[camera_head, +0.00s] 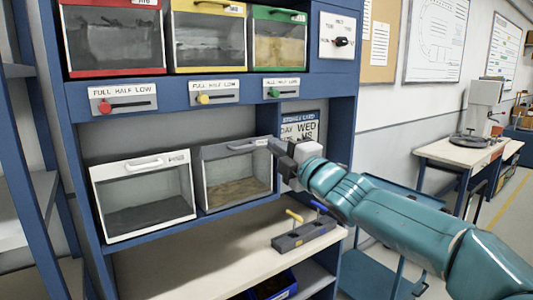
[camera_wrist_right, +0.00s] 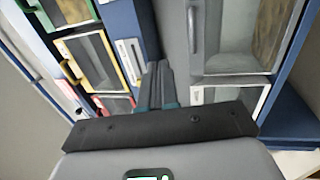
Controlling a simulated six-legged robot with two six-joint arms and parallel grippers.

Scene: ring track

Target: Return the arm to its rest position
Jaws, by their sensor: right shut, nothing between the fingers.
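My right arm (camera_head: 400,220), teal, comes in from the right in the head view and reaches toward the shelf unit. Its gripper (camera_head: 275,145) is shut and empty, with its tips near the top right corner of the grey-framed bin (camera_head: 205,185). I cannot tell whether they touch it. In the right wrist view the closed fingers (camera_wrist_right: 158,75) point ahead, with a bin's clear front to their right. My left gripper is not in view.
Red (camera_head: 115,72), yellow (camera_head: 208,70) and green (camera_head: 278,70) framed bins sit above slider plates. A white-framed bin (camera_head: 145,238) stands left of the grey one. A grey block with yellow and blue handles (camera_head: 304,236) lies on the worktop (camera_head: 180,265).

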